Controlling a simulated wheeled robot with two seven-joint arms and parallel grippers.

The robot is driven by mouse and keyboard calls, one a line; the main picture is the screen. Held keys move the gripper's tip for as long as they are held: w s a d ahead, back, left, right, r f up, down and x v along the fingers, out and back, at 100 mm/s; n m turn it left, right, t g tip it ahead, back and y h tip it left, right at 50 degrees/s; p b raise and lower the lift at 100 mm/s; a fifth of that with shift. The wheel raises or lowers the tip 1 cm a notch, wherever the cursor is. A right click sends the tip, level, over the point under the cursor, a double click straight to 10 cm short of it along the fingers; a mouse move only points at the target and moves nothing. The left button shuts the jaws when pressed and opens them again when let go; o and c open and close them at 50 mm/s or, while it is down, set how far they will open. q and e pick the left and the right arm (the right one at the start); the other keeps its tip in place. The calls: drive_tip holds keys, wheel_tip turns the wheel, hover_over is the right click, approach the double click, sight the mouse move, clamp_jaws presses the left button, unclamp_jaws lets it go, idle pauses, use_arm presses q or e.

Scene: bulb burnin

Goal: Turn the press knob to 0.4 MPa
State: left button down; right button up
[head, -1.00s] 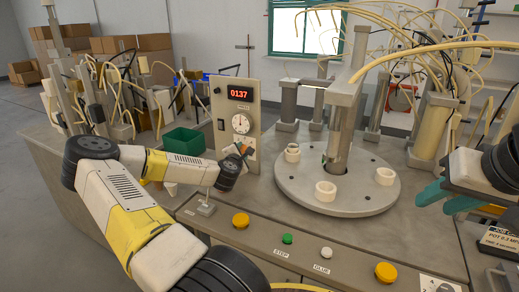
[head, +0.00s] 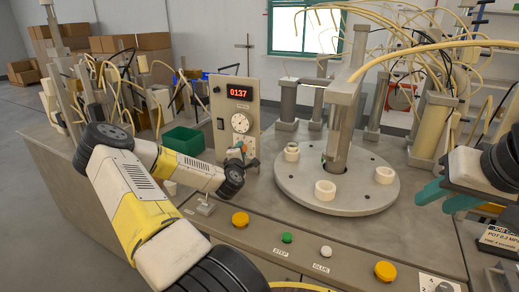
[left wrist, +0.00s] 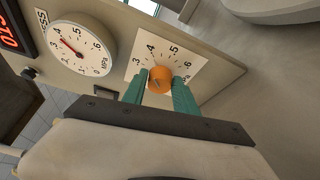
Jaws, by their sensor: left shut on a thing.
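The orange press knob (left wrist: 160,79) sits on a white scale plate (left wrist: 185,58) in the left wrist view, with marks around .3 to .6. My left gripper (left wrist: 160,90) has its teal fingers on either side of the knob, shut on it. In the head view my left gripper (head: 240,152) is at the lower part of the panel (head: 223,95) and hides most of the knob. The round press gauge (left wrist: 82,45) is beside it; its red needle appears to point between .3 and .4. My right gripper (head: 445,195) is open and empty at the far right.
A round grey turntable (head: 300,190) with white ring fixtures stands right of the panel. A green bin (head: 184,141) is left of it. Yellow, green and white buttons line the front ledge.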

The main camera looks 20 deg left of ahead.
use_arm(q)
drive_tip(key=shift+a, duration=0.2)
drive_tip(key=c, duration=1)
unclamp_jaws()
drive_tip(key=shift+f, duration=0.1)
drive_tip(key=shift+o, duration=0.2)
drive_tip(key=v, duration=0.8)
